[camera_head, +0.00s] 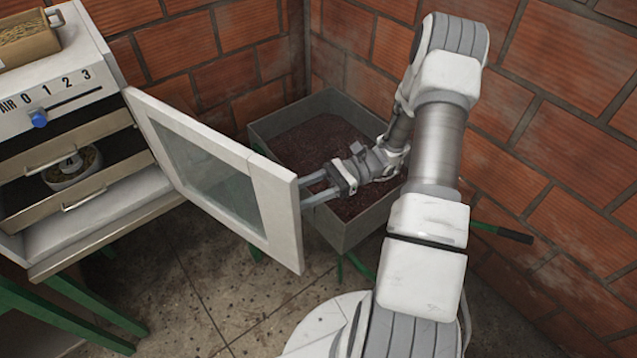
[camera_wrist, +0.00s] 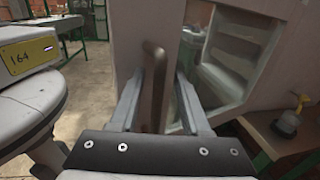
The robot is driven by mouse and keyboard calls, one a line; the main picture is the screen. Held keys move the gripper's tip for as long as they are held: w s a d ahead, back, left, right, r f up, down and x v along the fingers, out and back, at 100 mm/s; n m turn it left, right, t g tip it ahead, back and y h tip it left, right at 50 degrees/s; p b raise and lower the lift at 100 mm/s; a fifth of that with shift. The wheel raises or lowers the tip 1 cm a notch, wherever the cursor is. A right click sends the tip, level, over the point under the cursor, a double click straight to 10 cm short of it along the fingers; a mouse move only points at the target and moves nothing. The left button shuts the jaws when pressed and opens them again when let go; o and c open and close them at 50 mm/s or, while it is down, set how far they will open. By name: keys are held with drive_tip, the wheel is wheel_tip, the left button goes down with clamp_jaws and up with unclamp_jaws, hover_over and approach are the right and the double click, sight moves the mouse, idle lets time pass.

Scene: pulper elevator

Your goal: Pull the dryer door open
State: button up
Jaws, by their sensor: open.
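The dryer (camera_head: 60,100) stands at the left in the head view. Its white framed door (camera_head: 262,190) with a glass pane (camera_head: 205,175) is swung wide open, showing the drawers inside. The door also fills the upper middle of the wrist view (camera_wrist: 200,20). My gripper (camera_head: 308,189) is at the door's free edge, on its outer side. In the wrist view, a brown upright handle (camera_wrist: 153,88) stands between the two open fingers, with gaps visible on both sides. The handle is hidden behind the door in the head view.
A grey bin (camera_head: 345,232) of dark material stands behind and below my gripper. Brick walls (camera_head: 560,150) close off the back and right. The tiled floor (camera_head: 200,285) is clear in front of the dryer. A blue slider knob (camera_head: 38,118) sits above the drawers (camera_head: 85,195).

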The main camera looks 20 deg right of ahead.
drive_tip(key=w+d+b, duration=0.1)
drive_tip(key=d, duration=1.6)
drive_tip(key=shift+w, duration=0.25)
drive_tip(key=shift+a, duration=0.1)
drive_tip(key=s+a+r+n+g+h+p, duration=0.1)
drive_tip(key=s+a+r+n+g+h, duration=0.1)
drive_tip(key=a+r+n+h, duration=0.85)
drive_tip(key=s+a+r+n+t+h, duration=0.6)
drive_tip(key=s+r+t, duration=0.3)
drive_tip(key=s+r, duration=0.2)
drive_tip(key=shift+s+a+r+h, duration=0.15)
drive_tip(key=shift+a+r+h, duration=0.4)
drive_tip(key=shift+h, duration=0.2)
